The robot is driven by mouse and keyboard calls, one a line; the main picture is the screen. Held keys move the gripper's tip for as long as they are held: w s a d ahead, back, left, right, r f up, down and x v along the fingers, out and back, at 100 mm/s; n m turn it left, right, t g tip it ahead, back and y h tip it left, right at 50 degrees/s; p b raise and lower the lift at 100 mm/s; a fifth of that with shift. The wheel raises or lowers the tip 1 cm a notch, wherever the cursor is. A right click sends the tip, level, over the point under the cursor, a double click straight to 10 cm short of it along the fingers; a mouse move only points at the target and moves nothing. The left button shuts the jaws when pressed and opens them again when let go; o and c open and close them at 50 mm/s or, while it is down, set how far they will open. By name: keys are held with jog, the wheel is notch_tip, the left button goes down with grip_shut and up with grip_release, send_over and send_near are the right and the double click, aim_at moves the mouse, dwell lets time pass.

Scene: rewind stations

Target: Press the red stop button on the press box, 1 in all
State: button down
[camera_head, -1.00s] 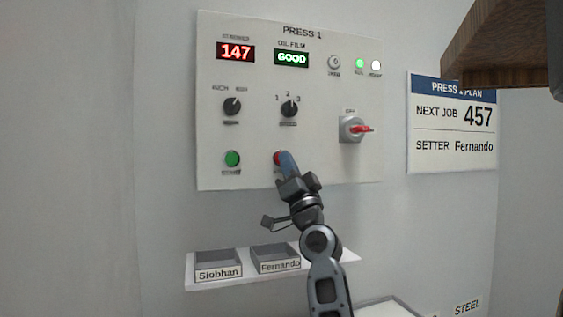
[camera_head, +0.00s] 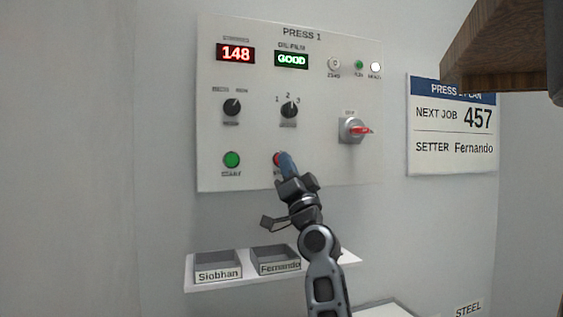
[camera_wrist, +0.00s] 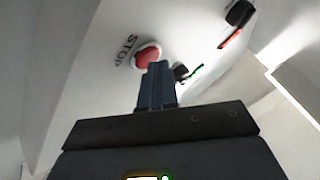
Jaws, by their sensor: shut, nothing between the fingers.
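The white press box (camera_head: 262,135), headed PRESS 1, hangs on the wall. Its red stop button (camera_head: 277,158) is at the lower middle, partly hidden behind my gripper (camera_head: 286,163). In the wrist view the red button (camera_wrist: 147,55) sits beside the word STOP, in front of the tips of my gripper (camera_wrist: 157,70). The blue fingers are shut together with nothing between them. Their tips overlap the button's edge in both views; I cannot tell whether they touch it. The counter reads 148. The RUN lamp (camera_head: 358,65) looks dim green and the lamp to its right (camera_head: 375,67) is white.
A green start button (camera_head: 232,159) is left of the stop button. Two black knobs and a red-handled switch (camera_head: 354,130) are above. A shelf (camera_head: 210,284) with two labelled trays is below. A brown wooden block (camera_head: 495,50) juts in at upper right.

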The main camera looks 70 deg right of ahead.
dwell(0.5)
jog(key=shift+s+a, duration=0.5)
jog(key=shift+a, duration=0.05)
jog(key=shift+p, duration=0.3)
jog(key=s+a+p, duration=0.1)
jog(key=s+a, duration=0.2)
jog(key=shift+s+a+p, duration=0.1)
jog(key=shift+a+p, duration=0.25)
jog(key=shift+a, duration=0.05)
dwell(0.6)
